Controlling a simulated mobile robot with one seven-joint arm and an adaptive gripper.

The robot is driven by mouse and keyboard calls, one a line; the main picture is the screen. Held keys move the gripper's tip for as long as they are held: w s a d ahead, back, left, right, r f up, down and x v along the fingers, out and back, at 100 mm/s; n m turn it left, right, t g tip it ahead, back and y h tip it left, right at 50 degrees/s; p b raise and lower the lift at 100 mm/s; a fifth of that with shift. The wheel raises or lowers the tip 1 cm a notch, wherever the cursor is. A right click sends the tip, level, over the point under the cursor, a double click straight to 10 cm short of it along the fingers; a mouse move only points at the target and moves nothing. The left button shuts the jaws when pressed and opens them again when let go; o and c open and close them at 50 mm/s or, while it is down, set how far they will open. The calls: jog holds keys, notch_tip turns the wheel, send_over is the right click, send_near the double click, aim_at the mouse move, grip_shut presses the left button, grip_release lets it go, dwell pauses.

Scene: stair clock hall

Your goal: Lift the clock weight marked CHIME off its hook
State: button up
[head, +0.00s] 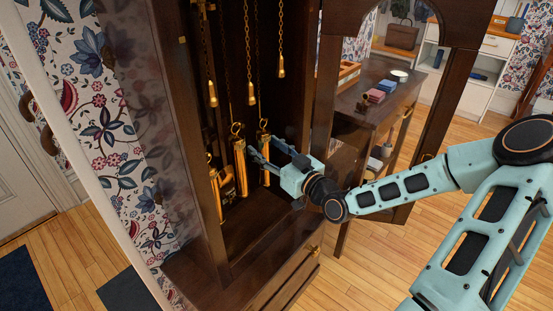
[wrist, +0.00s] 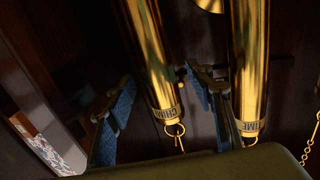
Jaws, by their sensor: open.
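The brass weight marked CHIME (wrist: 148,50) hangs inside the clock case. In the wrist view its label and ring point towards the bottom of the picture. My open gripper (wrist: 160,84) has one blue finger on each side of it; contact cannot be told. The weight marked TIME (wrist: 249,60) is to its right, beyond the right finger. In the head view my gripper (head: 262,146) reaches into the case at the rightmost weight (head: 265,176), partly covering it. The middle weight (head: 240,168) hangs close beside the fingers. Labels are unreadable there.
Another weight (head: 214,188) hangs at the left, near the case's front post. Several chains with brass ends (head: 281,66) hang above. The dark clock case (head: 190,130) frames the opening. Its open glazed door (head: 325,130) stands to the right, close to my arm.

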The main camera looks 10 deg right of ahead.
jog(key=shift+w+a, duration=0.25)
jog(key=shift+w, duration=0.3)
grip_shut()
jog(key=c, duration=0.9)
grip_release()
jog(key=shift+r, duration=0.25)
jog(key=shift+f, duration=0.15)
grip_shut()
